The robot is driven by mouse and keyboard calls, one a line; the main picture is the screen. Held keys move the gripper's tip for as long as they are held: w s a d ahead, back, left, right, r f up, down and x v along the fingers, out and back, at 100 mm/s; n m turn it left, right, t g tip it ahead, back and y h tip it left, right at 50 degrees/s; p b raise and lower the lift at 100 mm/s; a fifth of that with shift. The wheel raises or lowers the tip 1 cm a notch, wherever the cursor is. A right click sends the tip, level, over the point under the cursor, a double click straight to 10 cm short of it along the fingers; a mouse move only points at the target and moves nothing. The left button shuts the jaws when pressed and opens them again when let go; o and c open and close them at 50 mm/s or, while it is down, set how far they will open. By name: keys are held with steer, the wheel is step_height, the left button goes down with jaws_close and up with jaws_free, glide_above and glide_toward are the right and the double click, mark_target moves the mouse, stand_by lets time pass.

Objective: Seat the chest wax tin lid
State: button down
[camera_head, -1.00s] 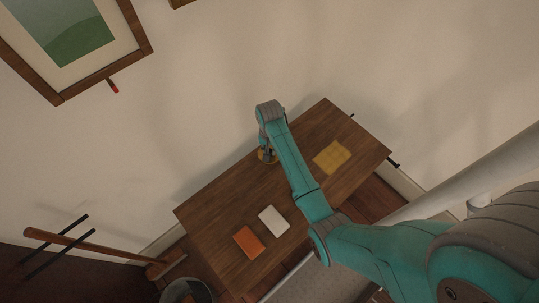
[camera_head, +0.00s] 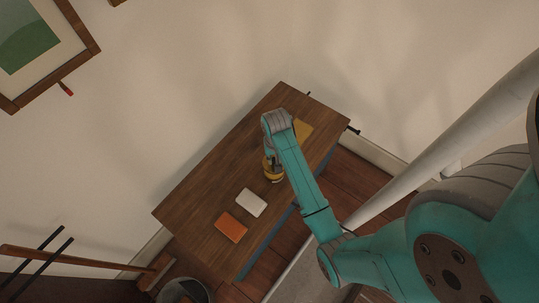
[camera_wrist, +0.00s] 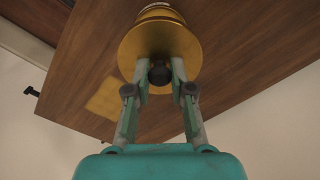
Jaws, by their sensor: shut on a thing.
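My gripper (camera_wrist: 160,75) is shut on the dark round knob of the chest wax tin lid. The lid (camera_wrist: 137,46) is a wide gold disc, with its knob side facing the wrist camera. The tin (camera_wrist: 160,12), gold with a pale band, shows past the lid at the top of the wrist view, partly hidden. I cannot tell whether lid and tin touch. In the head view my gripper (camera_head: 272,156) points down over the table, and the gold lid and tin (camera_head: 273,177) are small beneath it, partly hidden by my arm.
The wooden table (camera_head: 195,195) stands by the wall. On it lie a white flat item (camera_head: 251,203), an orange one (camera_head: 231,227) and a yellow square (camera_head: 303,131), partly behind my arm. A bin (camera_head: 184,291) stands on the floor. The table's left part is clear.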

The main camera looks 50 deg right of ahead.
steer(key=shift+f, duration=3.15)
steer(key=shift+f, duration=0.55)
steer(key=c, duration=0.9)
jaws_free()
steer(key=shift+r, duration=0.1)
steer(key=shift+r, duration=3.4)
